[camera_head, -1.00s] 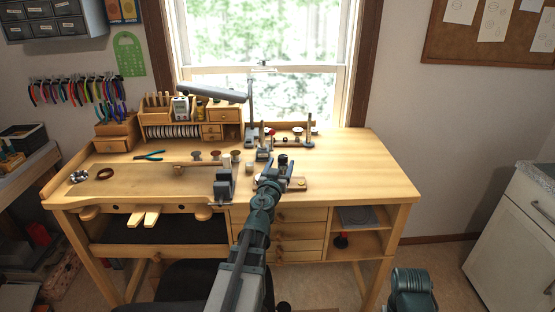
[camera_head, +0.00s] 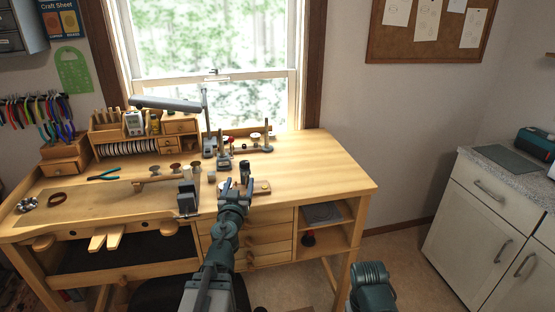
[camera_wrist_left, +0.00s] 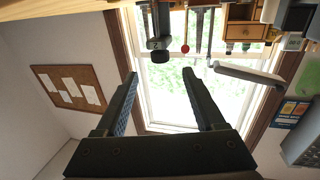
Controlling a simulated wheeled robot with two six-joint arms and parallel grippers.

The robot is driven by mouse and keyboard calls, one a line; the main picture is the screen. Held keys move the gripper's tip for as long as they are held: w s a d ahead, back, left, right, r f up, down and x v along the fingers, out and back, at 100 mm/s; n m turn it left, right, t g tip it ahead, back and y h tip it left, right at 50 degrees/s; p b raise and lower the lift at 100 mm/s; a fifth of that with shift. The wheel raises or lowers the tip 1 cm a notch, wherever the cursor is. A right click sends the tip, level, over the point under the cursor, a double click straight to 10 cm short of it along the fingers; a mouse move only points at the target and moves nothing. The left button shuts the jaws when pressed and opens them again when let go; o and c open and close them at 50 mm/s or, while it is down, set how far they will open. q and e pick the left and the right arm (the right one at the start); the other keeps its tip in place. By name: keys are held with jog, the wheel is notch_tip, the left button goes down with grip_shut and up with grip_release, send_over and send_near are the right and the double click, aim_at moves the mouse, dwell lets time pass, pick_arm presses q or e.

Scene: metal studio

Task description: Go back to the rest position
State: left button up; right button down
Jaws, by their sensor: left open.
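My left gripper (camera_head: 237,184) reaches in from the bottom of the head view over the front part of the wooden workbench (camera_head: 310,165). In the left wrist view, which is upside down, its two dark fingers (camera_wrist_left: 160,76) stand wide apart with nothing between them. Behind the fingertips in the head view is a dark upright cylinder (camera_head: 245,172) beside a small wooden block (camera_head: 261,187); I cannot tell the exact gap. My right gripper is out of view.
A dark metal block (camera_head: 187,197) stands left of the left gripper. Small tools on stands (camera_head: 224,158) and a lamp (camera_head: 168,104) are farther back. The bench's right side is bare. A cabinet (camera_head: 490,215) stands at right.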

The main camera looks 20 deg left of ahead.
pick_arm(q)
jog(key=s+d+f+g+p, duration=0.2)
jog(key=s+d+f+g, duration=0.1)
jog(key=d+f+g, duration=0.3)
jog(key=s+d+f+g+p, duration=0.1)
jog(key=s+d+f+g, duration=0.3)
jog(key=d+f, duration=0.25)
jog(key=s+d+f+m+g+h, duration=0.2)
jog(key=s+d+m+g, duration=0.1)
jog(key=s+d, duration=0.4)
jog(key=s+d+f+m+g+h+p, duration=0.1)
jog(key=s+d+f+m+g+h, duration=0.1)
jog(key=s+d, duration=0.6)
jog(key=shift+d+f+m+g, duration=0.6)
jog(key=shift+d+m+g, duration=0.5)
jog(key=shift+g, duration=0.1)
